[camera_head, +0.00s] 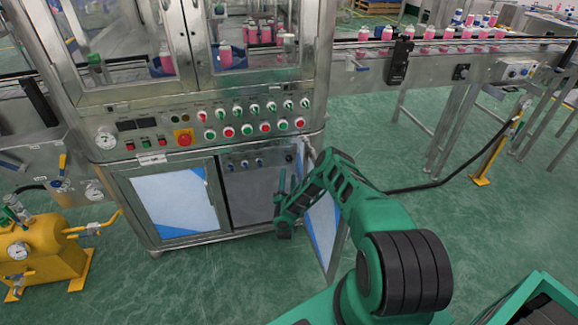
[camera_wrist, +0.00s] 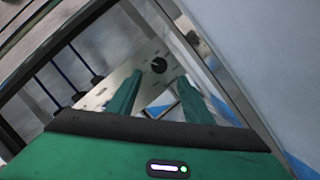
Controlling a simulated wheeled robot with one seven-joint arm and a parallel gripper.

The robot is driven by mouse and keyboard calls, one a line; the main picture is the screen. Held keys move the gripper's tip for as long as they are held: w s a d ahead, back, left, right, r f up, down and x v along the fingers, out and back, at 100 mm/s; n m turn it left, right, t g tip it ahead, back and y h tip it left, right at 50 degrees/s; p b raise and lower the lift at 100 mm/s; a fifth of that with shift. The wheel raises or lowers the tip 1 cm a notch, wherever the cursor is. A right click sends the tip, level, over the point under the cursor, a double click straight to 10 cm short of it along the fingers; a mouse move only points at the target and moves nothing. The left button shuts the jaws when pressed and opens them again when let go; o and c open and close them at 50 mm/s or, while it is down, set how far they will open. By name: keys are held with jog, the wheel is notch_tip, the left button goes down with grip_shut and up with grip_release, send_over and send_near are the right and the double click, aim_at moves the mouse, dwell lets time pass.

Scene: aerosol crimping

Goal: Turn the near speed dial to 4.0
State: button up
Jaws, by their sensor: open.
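In the wrist view a round black dial (camera_wrist: 159,66) with a light pointer mark sits on a pale metal panel (camera_wrist: 118,78). My gripper (camera_wrist: 160,86) is open and empty; its two green fingers point toward the panel. The dial shows just past the fingertips, between their lines, apparently untouched. The scale numbers are too small to read. In the head view my gripper (camera_head: 281,196) is in front of the machine's open lower cabinet. Small knobs (camera_head: 245,163) show along the strip above that opening. I cannot tell which dial there is the near one.
An open cabinet door (camera_head: 324,225) stands close to the right of my gripper; its pale blue surface fills the wrist view's right side. A button panel (camera_head: 240,117) is above. A closed door (camera_head: 178,203) is left. A conveyor (camera_head: 450,62) runs right.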

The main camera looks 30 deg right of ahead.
aim_at(289, 160)
jog(key=x, duration=0.8)
jog(key=shift+w+r, duration=0.1)
jog(key=shift+c, duration=0.7)
jog(key=c, duration=0.9)
